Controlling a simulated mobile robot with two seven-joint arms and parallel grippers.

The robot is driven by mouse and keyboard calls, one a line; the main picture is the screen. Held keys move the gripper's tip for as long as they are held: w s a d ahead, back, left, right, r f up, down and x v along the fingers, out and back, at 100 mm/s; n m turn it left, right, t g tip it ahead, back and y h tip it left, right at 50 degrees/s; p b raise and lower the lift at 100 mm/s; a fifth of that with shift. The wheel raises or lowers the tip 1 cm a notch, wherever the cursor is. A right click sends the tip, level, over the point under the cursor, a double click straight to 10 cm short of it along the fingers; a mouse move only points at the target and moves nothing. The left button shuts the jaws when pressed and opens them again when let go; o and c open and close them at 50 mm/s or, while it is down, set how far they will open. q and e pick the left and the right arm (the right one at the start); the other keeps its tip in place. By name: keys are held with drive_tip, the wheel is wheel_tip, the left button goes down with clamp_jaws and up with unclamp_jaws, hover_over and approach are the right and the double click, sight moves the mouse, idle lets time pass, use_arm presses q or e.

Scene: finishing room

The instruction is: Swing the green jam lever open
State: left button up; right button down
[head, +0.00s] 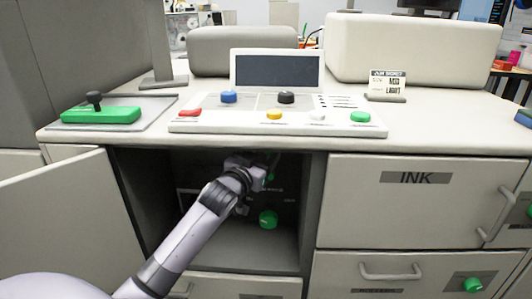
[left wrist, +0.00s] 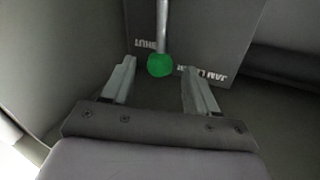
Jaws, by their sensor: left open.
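The green jam lever has a round green knob (left wrist: 160,65) on a metal rod. In the left wrist view it lies between the tips of my left gripper (left wrist: 158,75), apart from both fingers. Upside-down lettering, partly covered, shows beside it. In the head view my left arm reaches into the open compartment, and a small green bit of the lever (head: 270,177) shows by my left gripper (head: 266,166). My left gripper is open and empty; its fingers are hard to make out in the head view. My right gripper is out of view.
Another green knob (head: 268,219) is lower in the compartment. An open door (head: 75,210) stands left; the INK drawer (head: 420,200) is right. Above, the countertop (head: 430,135) carries a control panel (head: 205,127), a green block with a black knob (head: 100,115) and a small sign (head: 388,82).

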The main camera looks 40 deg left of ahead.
use_arm(q)
drive_tip(key=shift+w+a, duration=0.15)
drive_tip(key=shift+w, duration=1)
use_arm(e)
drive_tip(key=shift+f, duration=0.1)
use_arm(q)
clamp_jaws()
drive_tip(key=shift+f, duration=0.1)
